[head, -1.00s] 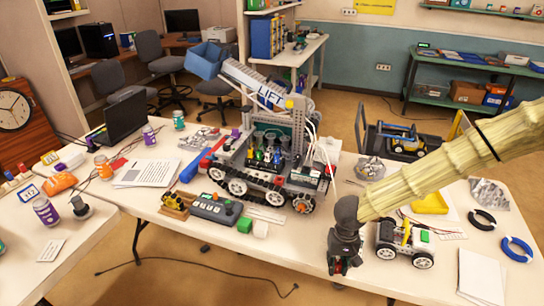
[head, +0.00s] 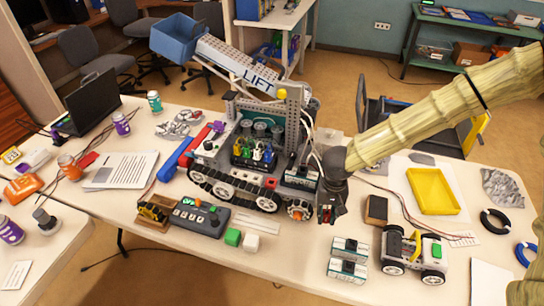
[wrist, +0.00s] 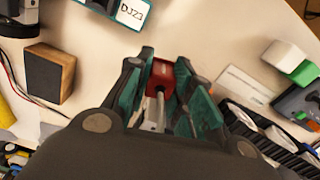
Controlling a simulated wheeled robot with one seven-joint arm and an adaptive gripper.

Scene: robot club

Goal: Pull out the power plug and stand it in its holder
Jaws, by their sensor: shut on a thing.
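My gripper (head: 327,212) is shut on a small red block with a grey metal shaft, seen between the teal fingers in the wrist view (wrist: 160,80); it appears to be the power plug. In the head view my gripper points down over the table, just right of the tracked lift robot (head: 265,165). Coloured plugs or knobs (head: 255,154) stand in the lift robot's middle. A wooden block with a dark face (head: 376,209) stands to my gripper's right, also in the wrist view (wrist: 50,74). I cannot tell which object is the plug holder.
Two teal-and-white modules (head: 348,258) and a small white wheeled car (head: 413,254) stand near the front edge. A yellow tray (head: 433,190) lies right, with loose wires nearby.

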